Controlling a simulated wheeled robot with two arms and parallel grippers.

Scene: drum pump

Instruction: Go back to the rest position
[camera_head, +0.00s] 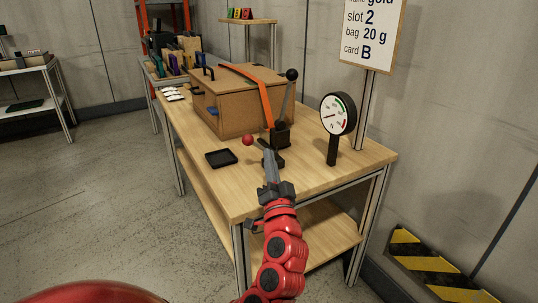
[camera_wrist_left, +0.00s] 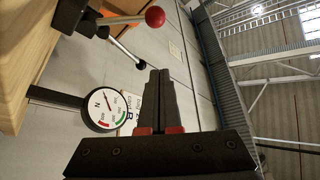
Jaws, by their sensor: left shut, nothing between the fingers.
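My left gripper (camera_head: 270,160) is shut and empty in the head view, above the near part of the wooden table, in front of the lever mechanism. Its shut fingers (camera_wrist_left: 159,100) also show in the left wrist view. The pump's lever with a black knob (camera_head: 291,75) stands upright behind the gripper. A red ball knob (camera_head: 247,140) sits just left of the fingertips, apart from them; it shows in the left wrist view (camera_wrist_left: 155,16) too. A round gauge (camera_head: 338,113) stands to the right of the gripper, and its dial shows in the left wrist view (camera_wrist_left: 103,109).
A wooden box with an orange strap (camera_head: 240,95) stands on the table (camera_head: 215,185). A small black tray (camera_head: 221,158) lies left of the gripper. A sign (camera_head: 365,30) stands on a post behind the gauge. A striped black-yellow barrier (camera_head: 435,265) is at lower right. The floor at left is clear.

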